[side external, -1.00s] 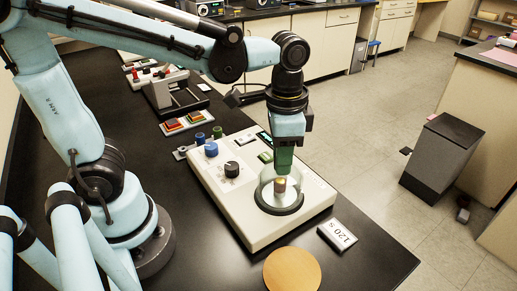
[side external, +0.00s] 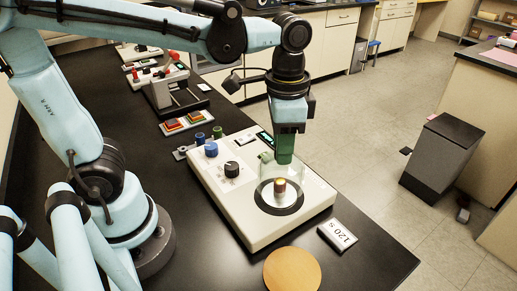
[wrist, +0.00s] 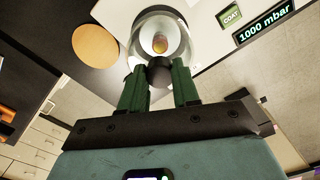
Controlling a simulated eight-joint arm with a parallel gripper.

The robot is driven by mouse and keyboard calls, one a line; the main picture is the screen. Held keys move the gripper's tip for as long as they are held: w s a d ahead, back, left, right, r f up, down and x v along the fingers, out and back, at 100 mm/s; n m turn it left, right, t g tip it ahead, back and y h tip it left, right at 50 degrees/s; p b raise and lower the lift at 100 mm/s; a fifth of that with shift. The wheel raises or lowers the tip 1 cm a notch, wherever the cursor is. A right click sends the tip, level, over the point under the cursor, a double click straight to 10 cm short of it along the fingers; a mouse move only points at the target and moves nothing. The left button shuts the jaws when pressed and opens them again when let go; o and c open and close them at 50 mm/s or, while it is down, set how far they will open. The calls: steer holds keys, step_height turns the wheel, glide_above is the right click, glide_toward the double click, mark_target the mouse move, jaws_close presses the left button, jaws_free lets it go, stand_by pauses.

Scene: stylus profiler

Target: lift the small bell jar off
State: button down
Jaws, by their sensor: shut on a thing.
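The small bell jar (side external: 268,168) is clear glass and only faintly visible in the side view. It hangs under my gripper (side external: 284,160), apart from the black ring (side external: 262,200) on the cream instrument (side external: 250,235). In the wrist view, my gripper (wrist: 158,74) has its green fingers shut on the jar's dark knob (wrist: 159,72). The jar's pale round rim also shows there. A small specimen (side external: 280,187) with a reddish-gold top stands on the plate inside the ring, below the jar. It shows through the glass in the wrist view (wrist: 160,43).
A tan disc (side external: 292,270) and a "120 s" block (side external: 338,235) lie in front of the instrument. Blue and black knobs (side external: 232,169) rise on its left. The wrist view shows a "1000 mbar" display (wrist: 265,25). Bare black bench lies front left.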

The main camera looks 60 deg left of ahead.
steer(key=shift+r, duration=0.1)
stand_by(0.4)
steer(key=shift+r, duration=2.4)
